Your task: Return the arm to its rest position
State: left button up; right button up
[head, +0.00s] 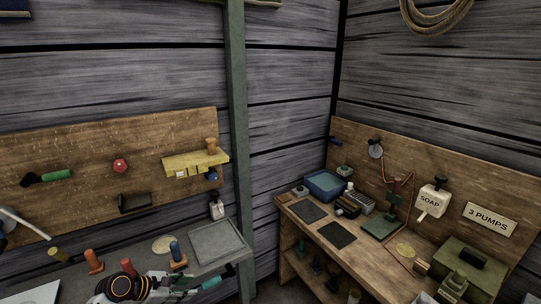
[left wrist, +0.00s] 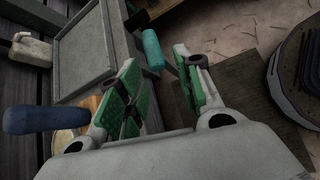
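My left gripper (head: 188,281) is low in the head view, at the front of the left bench (head: 130,262). The left wrist view shows its two green-padded fingers (left wrist: 156,62) spread apart, with nothing visibly clamped between them. A teal-handled tool (head: 213,283) is just beyond the fingertips; its handle (left wrist: 152,48) shows near the gap in the left wrist view. I cannot tell whether it touches a finger. My right gripper is not in view.
A grey tray (head: 218,243) lies behind the gripper. Blue (head: 175,250), orange (head: 93,262) and red (head: 127,267) handles stand along the left bench. A yellow shelf (head: 196,161) hangs above. A second bench (head: 350,258) with a blue basin (head: 325,184) and soap dispenser (head: 431,202) is at right.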

pick_arm(q)
jog(key=s+d+f+m+g+y, duration=0.2)
jog(key=s+d+f+m, duration=0.2)
jog(key=s+d+m, duration=0.5)
jog(key=s+a+r+m+g+y, duration=0.1)
jog(key=s+r+m+y, duration=0.4)
jog(key=s+m, duration=0.95)
notch_tip(320, 180, down, 33)
jog(key=s+m+g, duration=0.1)
jog(key=m, duration=0.1)
jog(key=s+a+f, duration=0.2)
jog(key=s+f, duration=0.8)
jog(key=s, duration=0.1)
jog(key=s+a+f+g, duration=0.1)
jog(key=s+a+f, duration=0.1)
jog(key=s+f, duration=0.7)
jog(key=shift+s+f+g, duration=0.3)
jog(key=shift+s+f, duration=0.05)
jog(key=shift+s, duration=0.85)
jog(key=shift+a, duration=0.1)
